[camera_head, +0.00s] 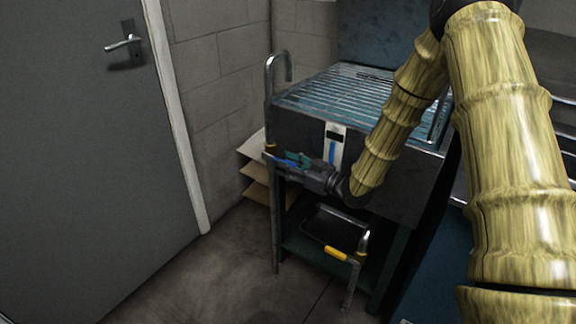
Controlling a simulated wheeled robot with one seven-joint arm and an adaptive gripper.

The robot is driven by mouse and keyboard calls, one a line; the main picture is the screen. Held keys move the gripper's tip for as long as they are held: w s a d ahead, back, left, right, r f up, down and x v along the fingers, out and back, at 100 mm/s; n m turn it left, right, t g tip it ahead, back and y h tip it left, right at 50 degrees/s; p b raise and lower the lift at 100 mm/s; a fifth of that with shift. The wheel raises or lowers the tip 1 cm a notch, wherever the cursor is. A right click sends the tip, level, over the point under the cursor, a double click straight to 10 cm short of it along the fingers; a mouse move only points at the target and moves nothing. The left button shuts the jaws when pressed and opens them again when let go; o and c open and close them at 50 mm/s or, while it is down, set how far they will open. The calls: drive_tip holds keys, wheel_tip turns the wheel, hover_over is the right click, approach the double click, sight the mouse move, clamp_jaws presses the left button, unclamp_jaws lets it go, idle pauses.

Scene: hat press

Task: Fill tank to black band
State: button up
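The tank (294,133) is a dark box under a slatted metal top. A white gauge plate (340,157) on its front shows a blue column (332,152) with a black band (336,135) near the top. The blue appears to end just below the band. A bent metal pipe (270,85) rises at the tank's left corner, with a small orange-yellow part (270,149) low on it. My gripper (276,160) is at that part, left of the gauge. Its fingers are small and partly overlapped, so whether they grip anything is unclear.
A second pipe with a yellow handle (337,253) stands below the tank, near a dark tray (335,228). Brown shelves or boards (256,170) are behind the left leg. A grey door (80,150) is at left. The floor between is clear.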

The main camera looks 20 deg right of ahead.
drive_tip(key=shift+a, duration=0.1)
drive_tip(key=shift+c, duration=0.4)
clamp_jaws()
